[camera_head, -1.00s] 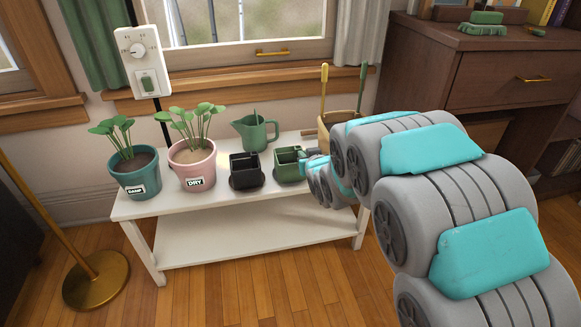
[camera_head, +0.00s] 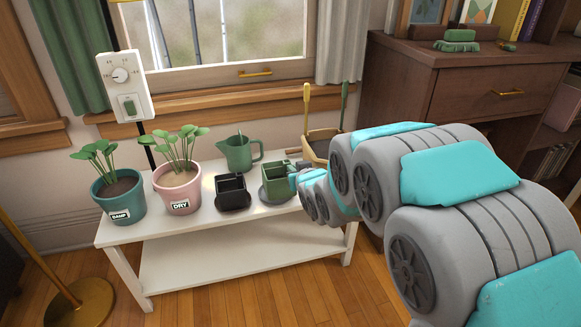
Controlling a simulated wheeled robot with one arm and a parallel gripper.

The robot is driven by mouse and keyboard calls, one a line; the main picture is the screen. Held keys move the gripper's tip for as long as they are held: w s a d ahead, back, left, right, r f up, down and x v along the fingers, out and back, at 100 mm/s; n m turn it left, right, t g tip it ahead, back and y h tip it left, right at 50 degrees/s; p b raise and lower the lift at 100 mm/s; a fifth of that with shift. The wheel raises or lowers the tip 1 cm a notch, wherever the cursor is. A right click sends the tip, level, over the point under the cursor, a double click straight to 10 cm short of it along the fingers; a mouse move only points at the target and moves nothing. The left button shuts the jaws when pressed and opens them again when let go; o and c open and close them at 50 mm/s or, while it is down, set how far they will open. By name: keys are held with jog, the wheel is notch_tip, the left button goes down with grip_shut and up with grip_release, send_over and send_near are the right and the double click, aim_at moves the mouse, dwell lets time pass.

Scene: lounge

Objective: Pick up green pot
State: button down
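My gripper (camera_head: 292,180) reaches in from the right and meets the pot's right wall. It appears shut on that wall, though its fingertips are mostly hidden by the pot and my arm.
The white bench (camera_head: 185,240) also holds a black square pot (camera_head: 232,194) close on the left, a green watering can (camera_head: 239,152) behind, a pink pot (camera_head: 177,198) and a teal pot (camera_head: 118,202) with plants. A tool basket (camera_head: 318,145) stands behind my gripper.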

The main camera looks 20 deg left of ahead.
jog(key=s+d+r+b, duration=0.1)
jog(key=s+d+b, duration=0.5)
jog(key=s+d, duration=0.2)
jog(key=shift+s, duration=1.1)
